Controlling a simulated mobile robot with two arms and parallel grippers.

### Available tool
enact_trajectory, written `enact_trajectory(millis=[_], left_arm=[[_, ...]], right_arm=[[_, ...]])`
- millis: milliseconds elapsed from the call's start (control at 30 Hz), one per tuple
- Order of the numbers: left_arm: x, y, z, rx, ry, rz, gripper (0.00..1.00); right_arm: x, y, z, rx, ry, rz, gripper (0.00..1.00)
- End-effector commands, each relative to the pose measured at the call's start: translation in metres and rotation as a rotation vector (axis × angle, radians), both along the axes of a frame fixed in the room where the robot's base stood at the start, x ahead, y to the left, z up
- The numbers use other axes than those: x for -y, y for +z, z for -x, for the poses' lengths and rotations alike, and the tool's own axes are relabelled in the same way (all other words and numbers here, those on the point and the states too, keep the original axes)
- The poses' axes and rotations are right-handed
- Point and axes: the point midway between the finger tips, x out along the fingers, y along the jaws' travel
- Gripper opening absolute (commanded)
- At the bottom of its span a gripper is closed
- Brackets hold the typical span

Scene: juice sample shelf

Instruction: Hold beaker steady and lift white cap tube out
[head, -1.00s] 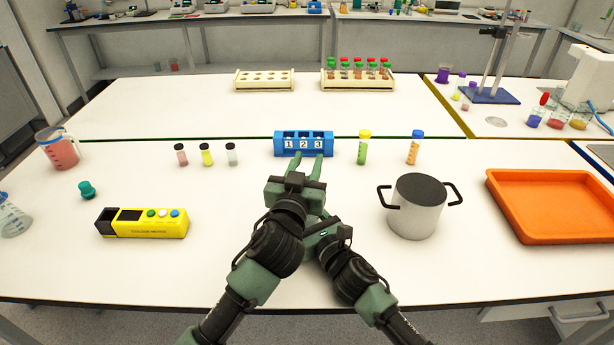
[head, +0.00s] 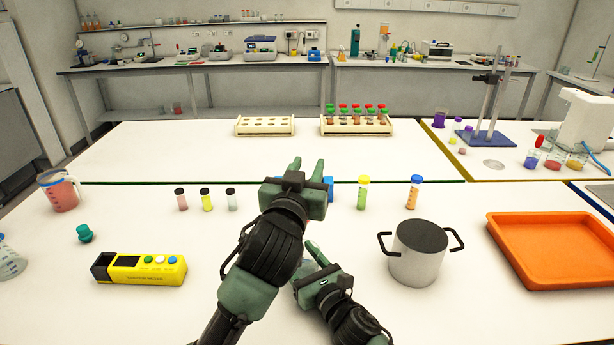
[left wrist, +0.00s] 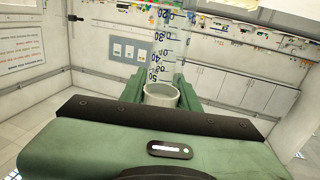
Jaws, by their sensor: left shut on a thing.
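My left gripper (head: 307,172) is raised in front of the blue numbered rack (head: 329,186) and hides most of it. In the left wrist view this gripper is shut on a clear graduated tube (left wrist: 164,45), at its pale whitish cap (left wrist: 161,95). The tube extends away from the jaws, with room walls behind it. In the head view the gripper hides the tube. My right gripper (head: 314,256) is lower, over the front of the table; its jaw opening is unclear. A measuring beaker (head: 60,191) with red liquid stands at the left, apart from both grippers.
Several capped vials (head: 206,200) stand left of the rack, with a green tube (head: 363,192) and an orange tube (head: 414,193) right. A pot (head: 418,262), orange tray (head: 556,281) and yellow device (head: 138,268) flank my arms. Tube racks (head: 356,126) stand behind.

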Motion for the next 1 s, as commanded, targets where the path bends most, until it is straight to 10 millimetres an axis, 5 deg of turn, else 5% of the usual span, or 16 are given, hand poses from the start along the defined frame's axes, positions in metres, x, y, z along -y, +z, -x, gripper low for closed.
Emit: enact_trajectory(millis=[567,600,667,1000], left_arm=[[-0.0001,0.0061,0.0001,0.001,0.0,0.0,0.0],[-0.0001,0.0061,0.0001,0.001,0.0,0.0,0.0],[-0.0001,0.006,0.0001,0.001,0.0,0.0,0.0],[-0.0001,0.0058,0.0001,0.0,0.0,0.0,0.0]], right_arm=[[0.0,0.0002,0.0,0.0,0.0,0.0,0.11],[0.0,0.0002,0.0,0.0,0.0,0.0,0.72],[0.0,0.0002,0.0,0.0,0.0,0.0,0.86],[0.0008,-0.0002,0.0012,0.0,0.0,0.0,0.86]])
